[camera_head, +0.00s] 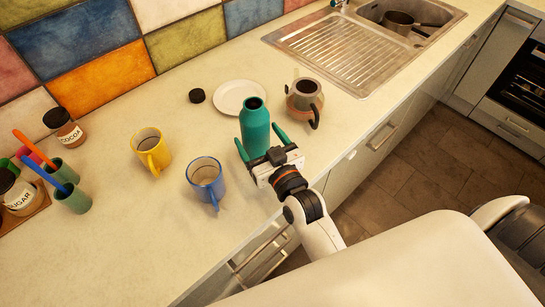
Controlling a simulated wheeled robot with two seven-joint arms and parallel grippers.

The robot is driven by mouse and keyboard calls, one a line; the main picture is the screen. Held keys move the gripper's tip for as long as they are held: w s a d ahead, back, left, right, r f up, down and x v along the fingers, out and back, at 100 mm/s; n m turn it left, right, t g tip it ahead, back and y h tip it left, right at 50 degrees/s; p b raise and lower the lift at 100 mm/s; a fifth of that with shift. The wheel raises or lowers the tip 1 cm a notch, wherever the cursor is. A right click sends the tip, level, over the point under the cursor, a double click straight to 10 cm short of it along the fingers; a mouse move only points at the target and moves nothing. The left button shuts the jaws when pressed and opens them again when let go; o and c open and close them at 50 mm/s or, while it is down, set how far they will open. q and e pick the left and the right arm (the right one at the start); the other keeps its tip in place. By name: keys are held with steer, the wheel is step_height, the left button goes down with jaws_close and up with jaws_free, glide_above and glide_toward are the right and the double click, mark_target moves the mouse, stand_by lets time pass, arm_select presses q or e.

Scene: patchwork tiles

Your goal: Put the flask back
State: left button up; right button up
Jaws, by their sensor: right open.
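The flask (255,129) is a teal bottle standing upright on the counter, with its dark mouth uncovered. A small black round cap (197,96) lies on the counter to the left of the plate. My right gripper (262,143) is at the flask, with its two teal fingers apart, one on each side of the flask. The flask's lower part is partly hidden by the gripper. I cannot tell whether the fingers touch it. My left gripper is not in view.
A white plate (239,97) and a moka-style pot (304,99) stand behind the flask. A yellow mug (152,150) and a blue mug (205,180) stand to the left. Jars and cups crowd the far left. A sink (340,48) is at the back right. The counter's front edge is close.

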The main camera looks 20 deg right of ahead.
steer(key=s, duration=0.2)
steer(key=s+b, duration=0.1)
steer(key=s, duration=0.5)
steer(key=shift+d, duration=0.35)
